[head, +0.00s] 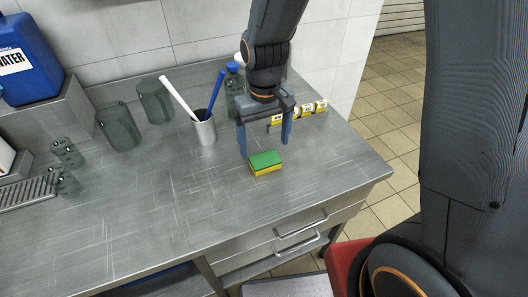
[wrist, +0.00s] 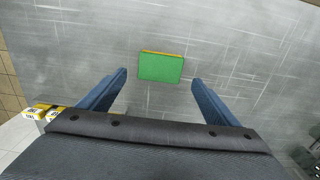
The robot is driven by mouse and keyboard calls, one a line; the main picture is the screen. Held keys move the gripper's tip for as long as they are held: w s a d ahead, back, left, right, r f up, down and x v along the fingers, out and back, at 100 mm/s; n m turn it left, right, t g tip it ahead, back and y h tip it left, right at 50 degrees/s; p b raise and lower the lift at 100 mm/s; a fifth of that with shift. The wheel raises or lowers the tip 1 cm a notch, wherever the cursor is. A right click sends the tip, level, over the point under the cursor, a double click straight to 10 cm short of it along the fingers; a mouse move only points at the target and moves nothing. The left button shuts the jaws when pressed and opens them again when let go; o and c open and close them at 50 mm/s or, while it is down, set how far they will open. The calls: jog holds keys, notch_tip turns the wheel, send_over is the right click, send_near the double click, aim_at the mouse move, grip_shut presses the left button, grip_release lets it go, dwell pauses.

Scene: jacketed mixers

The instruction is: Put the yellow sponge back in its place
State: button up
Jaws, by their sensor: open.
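The yellow sponge (head: 266,165) has a green top and lies flat on the steel counter (head: 190,225), right of the counter's middle. In the wrist view the sponge (wrist: 161,67) shows its green face and a thin yellow edge. My gripper (head: 264,149) is open above the counter, just behind the sponge. In the wrist view the sponge lies beyond and between the two blue fingers (wrist: 159,77), with clear gaps on both sides. The fingers do not touch it.
A metal cup (head: 204,131) with a white and a blue stick stands left of my gripper. Small yellow-and-white boxes (head: 308,109) stand in a row behind it. Glass beakers (head: 120,128) are at the back left. The front of the counter is clear.

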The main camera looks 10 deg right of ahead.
aim_at(264, 158)
notch_tip(264, 158, up, 5)
jog(key=s+d+m, duration=0.1)
jog(key=s+d, duration=0.3)
jog(key=d, duration=0.2)
jog(key=s+d+m+t, duration=0.1)
jog(key=s+d+m, duration=0.1)
jog(key=s+d, duration=0.2)
jog(key=d+f, duration=0.1)
jog(key=d, duration=0.1)
jog(key=shift+d+b, duration=0.4)
jog(key=shift+r, duration=0.1)
dwell(0.5)
